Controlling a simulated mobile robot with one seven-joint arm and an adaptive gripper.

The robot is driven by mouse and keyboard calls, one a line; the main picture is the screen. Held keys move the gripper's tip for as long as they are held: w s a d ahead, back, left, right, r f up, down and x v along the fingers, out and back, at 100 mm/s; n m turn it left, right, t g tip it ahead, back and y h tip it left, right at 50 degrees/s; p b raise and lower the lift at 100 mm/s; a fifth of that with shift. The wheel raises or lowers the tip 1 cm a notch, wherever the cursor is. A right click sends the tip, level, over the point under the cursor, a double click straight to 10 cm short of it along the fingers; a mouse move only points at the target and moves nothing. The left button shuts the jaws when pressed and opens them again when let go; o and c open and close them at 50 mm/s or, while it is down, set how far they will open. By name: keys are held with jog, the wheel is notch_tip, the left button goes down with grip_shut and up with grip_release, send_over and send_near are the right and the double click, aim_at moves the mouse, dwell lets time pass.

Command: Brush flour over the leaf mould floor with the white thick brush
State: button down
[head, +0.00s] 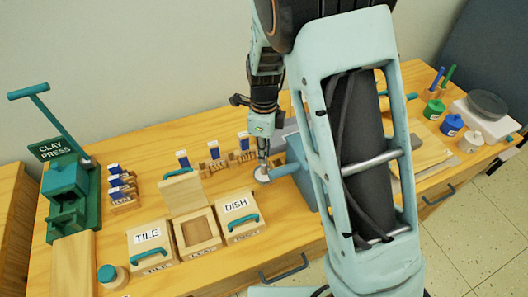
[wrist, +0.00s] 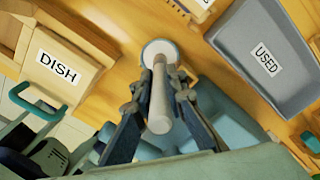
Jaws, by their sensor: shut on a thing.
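My gripper (wrist: 160,105) is shut on the white thick brush (wrist: 158,92), whose round pale end points down. In the head view the brush (head: 262,174) hangs over the table, just right of the dish mould (head: 240,216). Whether its end touches anything is unclear. The leaf mould (head: 197,232) stands between the tile mould (head: 150,246) and the dish mould, with its lid (head: 182,195) raised behind it and its recessed floor showing. The dish mould also shows at left in the wrist view (wrist: 62,62). I cannot tell whether flour is on the brush or the floor.
A grey tray marked USED (wrist: 262,62) lies right of the brush. The clay press (head: 68,195) stands at far left, and stamps in wooden racks (head: 215,165) stand behind the moulds. Green, blue and white pots (head: 470,142) are at right. My arm hides the table's middle right.

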jog(key=shift+f, duration=0.6)
dwell(1.6)
notch_tip(320, 180, up, 7)
jog(key=p, duration=0.6)
jog(key=shift+r, duration=0.1)
dwell(0.9)
